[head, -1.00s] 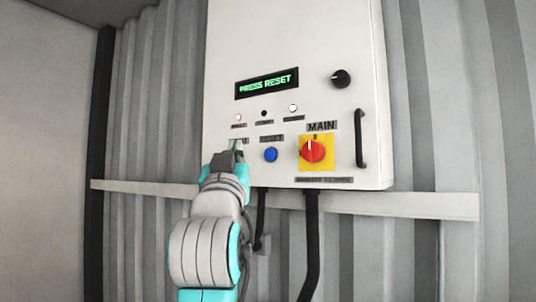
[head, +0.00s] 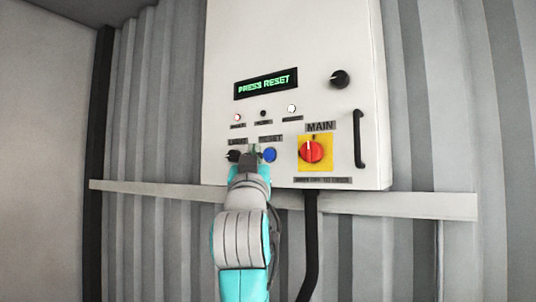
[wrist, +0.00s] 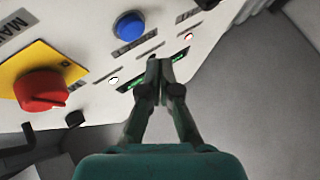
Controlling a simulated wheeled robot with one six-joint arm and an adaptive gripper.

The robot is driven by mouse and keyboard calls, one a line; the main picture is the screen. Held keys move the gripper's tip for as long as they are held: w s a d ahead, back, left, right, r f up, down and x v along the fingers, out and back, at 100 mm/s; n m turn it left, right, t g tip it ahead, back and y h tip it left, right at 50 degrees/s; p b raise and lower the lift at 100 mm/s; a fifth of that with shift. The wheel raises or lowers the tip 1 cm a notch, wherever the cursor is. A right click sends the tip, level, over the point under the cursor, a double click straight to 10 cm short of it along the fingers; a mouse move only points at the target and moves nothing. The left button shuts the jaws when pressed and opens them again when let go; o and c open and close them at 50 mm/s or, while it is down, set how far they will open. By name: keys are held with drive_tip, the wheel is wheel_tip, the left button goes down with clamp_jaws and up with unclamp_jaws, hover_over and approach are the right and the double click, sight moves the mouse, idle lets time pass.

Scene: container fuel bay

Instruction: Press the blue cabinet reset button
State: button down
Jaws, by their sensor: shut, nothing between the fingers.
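The blue reset button (head: 270,155) is on the lower front of the white cabinet (head: 225,60), left of the red main switch. It also shows in the wrist view (wrist: 129,26), above and left of my fingertips. My gripper (head: 253,152) is shut and empty. In the head view its tips are just left of the blue button. In the wrist view the gripper (wrist: 160,66) shows its two fingers together, apart from the button. The green display (head: 266,83) reads "PRESS RESET".
A red rotary switch (head: 312,150) on a yellow plate sits right of the button. A black knob (head: 234,156) sits to its left. A black handle (head: 359,139) stands out at the cabinet's right. A black cable (head: 311,230) hangs below.

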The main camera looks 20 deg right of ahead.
drive_tip(key=shift+w+d, duration=0.7)
drive_tip(key=shift+d, duration=0.25)
drive_tip(key=shift+w, duration=0.1)
idle(0.8)
drive_tip(key=shift+w+d+f, duration=0.1)
drive_tip(key=shift+w+d, duration=0.1)
drive_tip(key=shift+d, duration=0.1)
drive_tip(key=shift+w+d, duration=0.25)
drive_tip(key=shift+d, duration=0.1)
idle(0.8)
idle(0.4)
drive_tip(key=shift+s+a, duration=0.5)
drive_tip(key=shift+a, duration=0.15)
drive_tip(key=shift+a, duration=0.1)
drive_tip(key=shift+s+a, duration=0.75)
drive_tip(key=shift+a, duration=0.25)
drive_tip(key=shift+s+a, duration=0.75)
drive_tip(key=shift+a, duration=0.2)
